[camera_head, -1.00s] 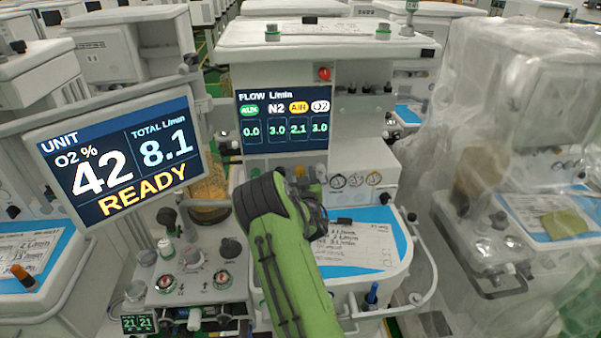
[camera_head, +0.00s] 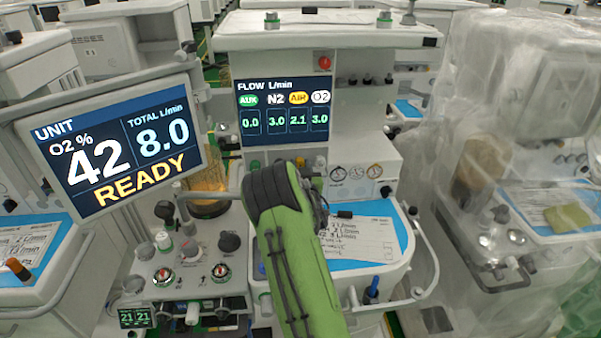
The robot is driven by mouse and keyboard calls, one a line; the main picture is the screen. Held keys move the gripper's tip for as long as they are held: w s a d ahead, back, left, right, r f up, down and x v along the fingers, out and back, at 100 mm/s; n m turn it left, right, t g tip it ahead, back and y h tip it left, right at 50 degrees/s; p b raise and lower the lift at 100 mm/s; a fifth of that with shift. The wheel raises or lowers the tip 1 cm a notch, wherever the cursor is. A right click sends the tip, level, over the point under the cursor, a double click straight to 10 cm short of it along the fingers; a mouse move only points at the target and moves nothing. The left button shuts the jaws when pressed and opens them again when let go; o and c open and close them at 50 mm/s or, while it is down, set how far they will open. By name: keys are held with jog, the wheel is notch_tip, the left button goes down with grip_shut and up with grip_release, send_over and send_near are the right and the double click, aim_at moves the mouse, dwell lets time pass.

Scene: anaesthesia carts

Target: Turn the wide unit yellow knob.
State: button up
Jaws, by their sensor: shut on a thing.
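The wide unit is the white machine with the flow display (camera_head: 283,112), which reads 0.0 AUX, 3.0 N2, 2.1 AIR and 3.0 O2. A row of small knobs sits under this display, and a bit of the yellow knob (camera_head: 300,161) shows just above my wrist. My green and black arm rises from the bottom and covers most of that row. My gripper (camera_head: 314,185) is at the row, shut on the yellow knob; its fingertips are largely hidden behind my wrist.
A tilted monitor (camera_head: 118,150) at the left reads O2 42 %, total 8.0 L/min and READY. A worktop with a paper sheet (camera_head: 360,241) and a rail lies right of my arm. A plastic-draped cart (camera_head: 530,150) stands at the right. Round gauges (camera_head: 356,172) sit right of the knobs.

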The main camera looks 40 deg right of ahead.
jog(key=o, duration=1)
jog(key=shift+o, duration=0.2)
jog(key=p+v, duration=0.1)
jog(key=v, duration=1.4)
jog(key=shift+s+a, duration=0.25)
jog(key=shift+a, duration=0.1)
